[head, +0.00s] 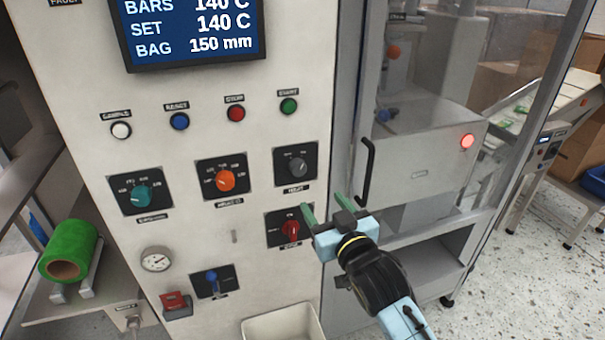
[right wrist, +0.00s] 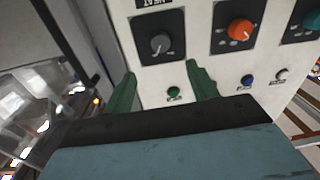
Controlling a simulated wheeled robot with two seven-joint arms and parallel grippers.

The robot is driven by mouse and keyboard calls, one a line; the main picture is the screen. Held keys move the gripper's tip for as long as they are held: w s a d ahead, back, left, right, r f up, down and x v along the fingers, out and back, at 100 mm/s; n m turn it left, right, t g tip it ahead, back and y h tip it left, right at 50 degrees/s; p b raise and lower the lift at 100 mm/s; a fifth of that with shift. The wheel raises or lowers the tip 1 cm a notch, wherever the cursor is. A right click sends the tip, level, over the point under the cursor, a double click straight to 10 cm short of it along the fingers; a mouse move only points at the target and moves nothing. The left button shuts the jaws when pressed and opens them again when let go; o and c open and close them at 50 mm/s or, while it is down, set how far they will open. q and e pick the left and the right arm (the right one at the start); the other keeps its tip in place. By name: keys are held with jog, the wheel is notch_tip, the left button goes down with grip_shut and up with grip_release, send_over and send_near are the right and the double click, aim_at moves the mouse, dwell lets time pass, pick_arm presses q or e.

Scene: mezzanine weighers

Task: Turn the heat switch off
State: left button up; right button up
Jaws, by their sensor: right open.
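The heat switch is a grey rotary knob (head: 296,165) on a black square plate, at the right of the panel's knob row. A label that seems to read HEAT is under it in the head view. In the right wrist view the knob (right wrist: 160,43) appears above and between my fingers, its pale pointer mark toward the bottom of the picture. My right gripper (head: 325,205) is open and empty, its green fingers apart, below and right of the knob in the head view and not touching it. My left gripper is not in view.
A red rotary switch (head: 290,229) is just left of my right gripper. An orange knob (head: 225,181) and a teal knob (head: 142,195) share the heat knob's row. A green button (head: 289,106) is above it. A black door handle (head: 367,170) stands out at the right.

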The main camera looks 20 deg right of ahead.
aim_at(300, 172)
jog(key=w, duration=0.8)
jog(key=w+a, duration=0.1)
jog(key=w, duration=0.3)
jog(key=shift+w+p, duration=0.2)
jog(key=shift+p, duration=0.15)
jog(key=shift+f, duration=0.1)
jog(key=c, duration=1)
